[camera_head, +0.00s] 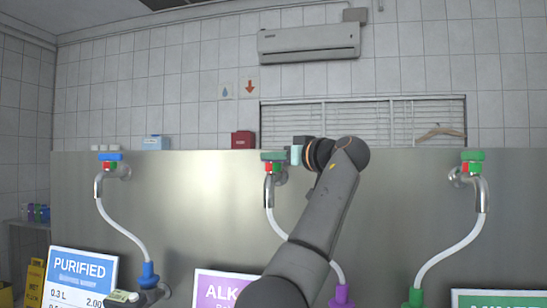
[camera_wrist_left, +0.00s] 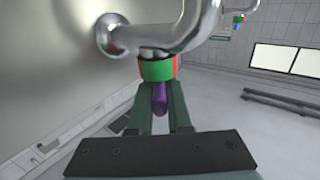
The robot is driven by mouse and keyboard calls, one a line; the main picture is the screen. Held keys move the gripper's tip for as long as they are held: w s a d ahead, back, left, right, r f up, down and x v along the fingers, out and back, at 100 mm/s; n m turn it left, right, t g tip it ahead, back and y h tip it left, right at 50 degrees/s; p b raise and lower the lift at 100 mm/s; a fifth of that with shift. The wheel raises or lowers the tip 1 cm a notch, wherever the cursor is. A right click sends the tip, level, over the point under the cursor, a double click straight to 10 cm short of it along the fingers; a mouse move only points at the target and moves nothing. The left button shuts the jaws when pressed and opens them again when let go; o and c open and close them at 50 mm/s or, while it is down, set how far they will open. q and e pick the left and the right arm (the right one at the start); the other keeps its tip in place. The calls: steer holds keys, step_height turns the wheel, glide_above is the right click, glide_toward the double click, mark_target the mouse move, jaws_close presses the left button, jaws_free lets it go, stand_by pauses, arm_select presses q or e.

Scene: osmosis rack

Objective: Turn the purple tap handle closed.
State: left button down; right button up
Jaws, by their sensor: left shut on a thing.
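The middle tap (camera_head: 269,190) is chrome, with a red and green collar, and stands out from the steel panel. Its purple handle (camera_wrist_left: 160,98) shows in the left wrist view between my gripper's two dark green fingers, just by the collar (camera_wrist_left: 157,70). My left gripper (camera_wrist_left: 161,112) is shut on this handle. In the head view my left gripper (camera_head: 274,156) is at the top of the middle tap and hides the handle. My right gripper is not in view.
A blue-handled tap (camera_head: 110,157) is at the left and a green-handled tap (camera_head: 473,156) at the right. White hoses hang from the taps; the right one (camera_head: 447,252) curves down to a green fitting. Signs (camera_head: 80,270) stand below. The panel (camera_head: 200,200) is bare between taps.

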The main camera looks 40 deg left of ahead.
arm_select(q)
steer(key=c, duration=0.9)
jaws_free()
steer(key=shift+o, duration=0.2)
steer(key=s+d+b, duration=0.1)
steer(key=d, duration=1.1)
steer(key=shift+s+d+b, duration=0.2)
steer(key=shift+s+b, duration=0.1)
steer(key=shift+s, duration=0.1)
